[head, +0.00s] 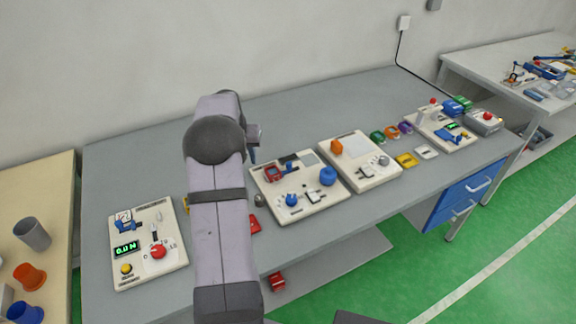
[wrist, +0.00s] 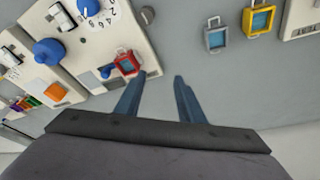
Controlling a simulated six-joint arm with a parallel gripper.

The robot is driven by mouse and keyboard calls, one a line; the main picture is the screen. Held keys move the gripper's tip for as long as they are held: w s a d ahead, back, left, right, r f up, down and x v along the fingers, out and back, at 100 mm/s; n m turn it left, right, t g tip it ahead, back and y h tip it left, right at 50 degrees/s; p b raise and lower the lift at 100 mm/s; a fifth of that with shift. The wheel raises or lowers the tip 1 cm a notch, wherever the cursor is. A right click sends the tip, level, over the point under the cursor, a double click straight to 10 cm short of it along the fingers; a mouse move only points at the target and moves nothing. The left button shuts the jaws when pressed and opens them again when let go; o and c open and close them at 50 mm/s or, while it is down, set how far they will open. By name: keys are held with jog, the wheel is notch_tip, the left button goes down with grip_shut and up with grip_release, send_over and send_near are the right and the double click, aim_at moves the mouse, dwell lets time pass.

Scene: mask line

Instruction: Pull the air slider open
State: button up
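My gripper (wrist: 165,78) is open and empty, with its two blue fingers apart above the bare bench top. In the head view my gripper (head: 252,156) is mostly hidden behind my arm, above the back left corner of a cream panel (head: 318,207). This panel holds a red-framed part (head: 273,174), a blue knob (head: 327,176) and a dial. In the wrist view the red-framed part (wrist: 127,63) is just left of the left fingertip, with a small blue part (wrist: 105,72) beside it. I cannot tell for sure which part is the air slider.
Other panels stand on the grey bench (head: 115,165): one left with a green display (head: 126,249), one right with an orange block (head: 336,146). Grey (wrist: 215,38) and yellow (wrist: 259,20) framed pieces lie right of the fingers. Bare bench lies between.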

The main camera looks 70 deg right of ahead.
aim_at(289, 163)
jog(key=s+d+f+m, duration=0.2)
jog(key=s+d+m, duration=0.1)
jog(key=s+d, duration=0.7)
jog(key=shift+g+h, duration=0.3)
jog(key=shift+g, duration=0.1)
jog(key=shift+s+a+p+x, duration=0.15)
jog(key=shift+p+x, duration=0.25)
jog(key=shift+x, duration=0.75)
jog(key=shift+s+a+p+x, duration=0.15)
jog(key=shift+p+x, duration=0.2)
jog(key=shift+x, duration=0.85)
jog(key=shift+s+a+p+x, duration=0.15)
jog(key=shift+p+x, duration=0.25)
jog(key=shift+x, duration=0.75)
jog(key=shift+f, duration=0.2)
grip_shut()
